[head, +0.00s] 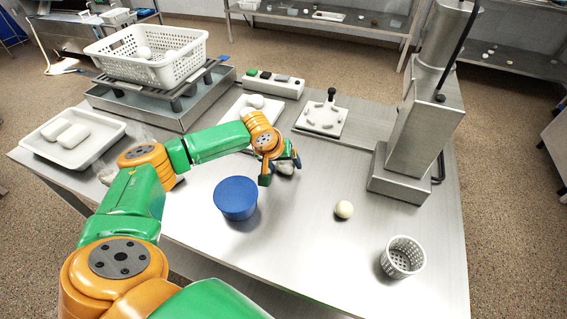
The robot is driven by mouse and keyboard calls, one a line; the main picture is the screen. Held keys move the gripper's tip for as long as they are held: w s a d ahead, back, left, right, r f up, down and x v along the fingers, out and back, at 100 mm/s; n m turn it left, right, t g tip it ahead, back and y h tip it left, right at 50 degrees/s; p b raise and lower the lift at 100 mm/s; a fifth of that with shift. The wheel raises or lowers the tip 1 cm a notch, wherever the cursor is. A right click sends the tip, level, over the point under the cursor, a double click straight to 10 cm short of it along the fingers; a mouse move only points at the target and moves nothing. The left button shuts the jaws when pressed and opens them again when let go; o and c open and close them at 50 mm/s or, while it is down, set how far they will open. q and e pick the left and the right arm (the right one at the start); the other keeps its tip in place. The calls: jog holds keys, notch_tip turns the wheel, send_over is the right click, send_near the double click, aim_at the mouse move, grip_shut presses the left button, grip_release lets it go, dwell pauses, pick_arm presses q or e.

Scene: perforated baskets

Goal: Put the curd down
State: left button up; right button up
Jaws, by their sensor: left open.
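My left gripper (282,171) is open over the middle of the steel table, its fingers pointing down. A small whitish lump (286,168), possibly curd, shows behind and between the fingers; it is partly hidden, and I cannot tell if they touch it. A round cream-coloured ball (344,210), which may also be curd, lies alone on the table to the right of the gripper. My right gripper is out of view.
A blue round container (236,198) stands left of my gripper. A steel column machine (408,165) rises at the right. At the back are a white perforated crate (190,68) on a rack, a tray (45,150) with white blocks, and a white board (322,119). The table's front middle is clear.

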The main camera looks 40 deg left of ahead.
pick_arm(q)
jog(key=p+v, duration=0.1)
jog(key=v, duration=1.1)
